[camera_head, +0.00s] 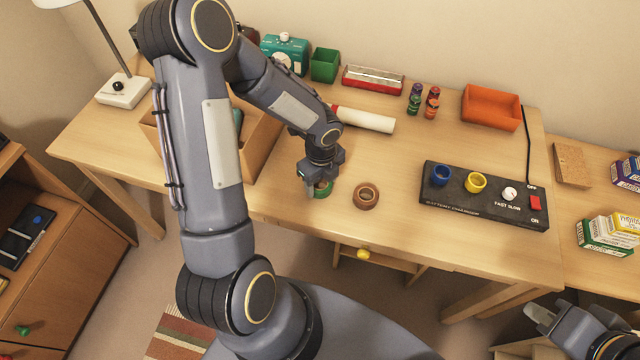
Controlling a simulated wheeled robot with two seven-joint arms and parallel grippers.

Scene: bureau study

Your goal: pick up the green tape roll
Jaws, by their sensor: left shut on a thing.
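The green tape roll (323,190) is on or just above the desk top near its front edge, left of a brown tape roll (366,196). My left gripper (317,187) comes down over the green tape roll from above and is shut on it. The gripper hides part of the roll, and I cannot tell whether the roll still touches the desk. My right gripper (540,316) is at the lower right, away from the desk objects; its finger opening is not clear.
A black battery charger (460,212) with coloured cups stands to the right. A cardboard box (262,150) is behind my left arm. A white roll (365,120), an orange tray (491,106) and small bottles stand at the back. The desk between the brown roll and the charger is clear.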

